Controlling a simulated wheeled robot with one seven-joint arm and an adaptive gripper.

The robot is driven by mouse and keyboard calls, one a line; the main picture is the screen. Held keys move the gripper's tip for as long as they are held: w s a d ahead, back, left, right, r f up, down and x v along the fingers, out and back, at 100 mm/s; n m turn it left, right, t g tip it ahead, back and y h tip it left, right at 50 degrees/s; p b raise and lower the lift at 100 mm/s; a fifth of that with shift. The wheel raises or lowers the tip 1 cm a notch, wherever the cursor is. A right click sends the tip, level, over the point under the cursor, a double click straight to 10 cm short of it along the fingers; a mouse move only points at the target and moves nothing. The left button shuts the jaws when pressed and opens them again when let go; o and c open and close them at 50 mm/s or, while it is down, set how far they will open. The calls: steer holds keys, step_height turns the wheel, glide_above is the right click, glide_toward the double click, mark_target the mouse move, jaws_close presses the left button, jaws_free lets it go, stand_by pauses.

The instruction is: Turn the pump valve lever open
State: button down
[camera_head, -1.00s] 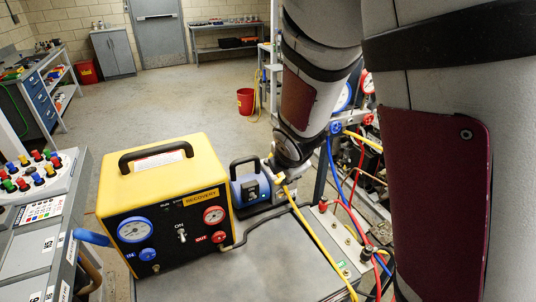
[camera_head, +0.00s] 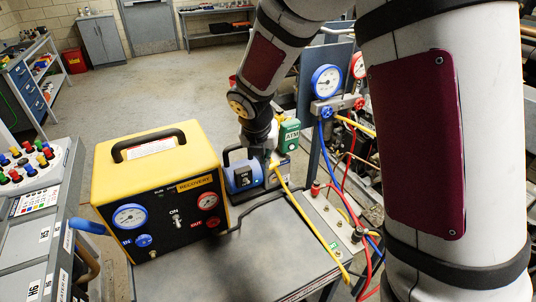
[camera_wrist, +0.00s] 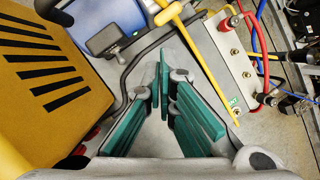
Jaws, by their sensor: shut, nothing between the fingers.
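The blue pump (camera_head: 243,177) with a black handle stands behind the yellow recovery unit. It also shows at the top left of the wrist view (camera_wrist: 93,17). A yellow bar-like piece (camera_wrist: 168,14) is at the top of the wrist view, beside the yellow hose's upper end; I cannot tell if it is the valve lever. My gripper (camera_wrist: 163,77) has teal finger pads, is shut and empty, and points toward the pump side. In the head view my wrist is above the pump's right side, and my fingertips cannot be made out. Contact with the lever cannot be told.
The yellow recovery unit (camera_head: 160,190) stands left on the grey cart top (camera_head: 240,260). A metal manifold block (camera_head: 325,222) with yellow, red and blue hoses is on the right. A green ATM sign (camera_head: 289,134) and gauges (camera_head: 326,82) stand behind. The cart's front top is clear.

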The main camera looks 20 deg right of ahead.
steer(key=n, duration=0.7)
glide_toward(272, 165)
steer(key=shift+g+h, duration=0.4)
steer(key=x, duration=0.2)
steer(key=p+x, duration=0.1)
steer(key=x, duration=0.1)
steer(key=w+x, duration=0.1)
steer(key=x, duration=0.2)
steer(key=shift+a+r, duration=0.1)
steer(key=shift+a+f, duration=0.15)
steer(key=shift+f, duration=0.3)
steer(key=shift+r, duration=0.1)
